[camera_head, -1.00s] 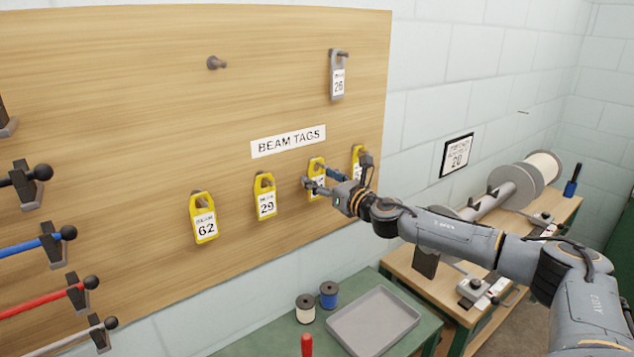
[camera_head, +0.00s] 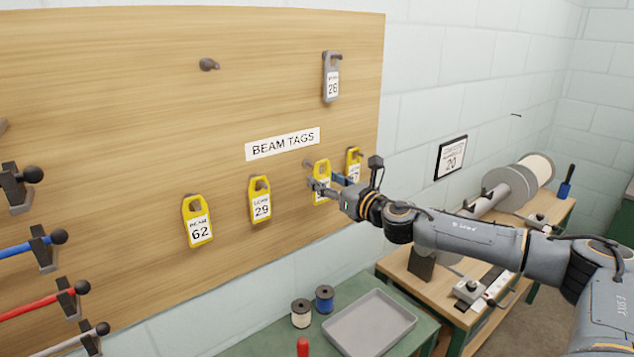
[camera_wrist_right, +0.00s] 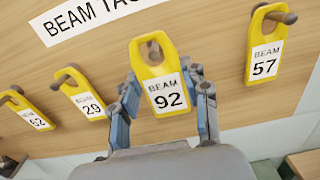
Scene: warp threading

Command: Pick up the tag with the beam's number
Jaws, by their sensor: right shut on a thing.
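My right gripper (camera_head: 322,187) is shut on the yellow tag marked BEAM 92 (camera_wrist_right: 167,84), with one finger on each side of it in the wrist view. In the head view this tag (camera_head: 321,170) is partly covered by the fingers. Its peg (camera_head: 308,163) shows to the left of the tag, which looks clear of the board. Yellow tags 62 (camera_head: 198,222), 29 (camera_head: 260,200) and 57 (camera_wrist_right: 266,45) hang on pegs. A grey tag 26 (camera_head: 331,78) hangs higher. My left gripper is out of view.
A framed card (camera_head: 451,157) on the wall reads 20 under small unclear text. A beam with a cream roll (camera_head: 538,168) lies on the wooden bench. Below the board, a grey tray (camera_head: 368,322) and two spools (camera_head: 312,305) stand on a green table. An empty peg (camera_head: 209,64) is upper left.

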